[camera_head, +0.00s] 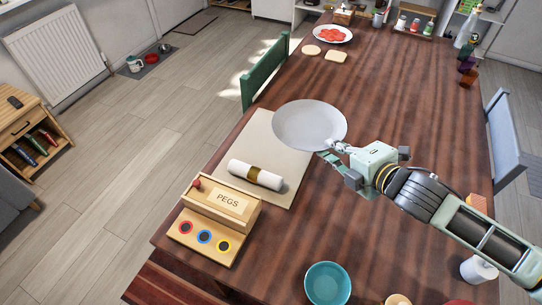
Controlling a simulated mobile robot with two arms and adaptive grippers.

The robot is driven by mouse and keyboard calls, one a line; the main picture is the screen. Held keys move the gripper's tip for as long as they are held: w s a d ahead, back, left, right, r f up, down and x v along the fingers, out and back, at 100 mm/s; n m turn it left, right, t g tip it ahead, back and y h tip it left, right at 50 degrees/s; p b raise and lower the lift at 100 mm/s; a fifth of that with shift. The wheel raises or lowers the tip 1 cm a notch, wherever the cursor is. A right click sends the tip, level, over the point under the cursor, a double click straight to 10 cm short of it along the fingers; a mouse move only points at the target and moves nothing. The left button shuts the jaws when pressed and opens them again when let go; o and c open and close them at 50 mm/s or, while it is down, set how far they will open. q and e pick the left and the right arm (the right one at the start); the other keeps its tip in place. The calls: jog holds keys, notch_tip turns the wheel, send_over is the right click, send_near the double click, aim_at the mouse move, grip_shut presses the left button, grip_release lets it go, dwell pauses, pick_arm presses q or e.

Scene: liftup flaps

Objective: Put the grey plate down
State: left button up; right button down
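The grey plate (308,124) is over the far right part of a beige placemat (254,128) on the wooden table. I cannot tell whether it touches the mat or is held just above it. My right gripper (331,152) reaches in from the right and its fingers are at the plate's near right rim. The fingers look closed on the rim. My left gripper is not in view.
A rolled white napkin (255,175) lies on the mat. A wooden PEGS box (213,220) stands in front of it, and a teal bowl (327,284) is at the near edge. A plate of red slices (333,34) and bread slices (335,56) lie farther back. The table's middle is clear.

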jog(key=f, duration=0.2)
send_over(296, 163)
jog(key=shift+n+y, duration=0.3)
jog(key=shift+y, duration=0.1)
notch_tip(296, 163, down, 7)
jog(key=shift+f, duration=0.1)
notch_tip(296, 163, down, 4)
jog(key=shift+w+a+f, duration=0.1)
jog(key=c, duration=2.3)
grip_release()
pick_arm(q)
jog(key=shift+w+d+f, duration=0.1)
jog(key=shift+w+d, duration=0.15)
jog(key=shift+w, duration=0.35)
pick_arm(e)
jog(key=shift+o, duration=0.2)
jog(key=shift+f, duration=0.1)
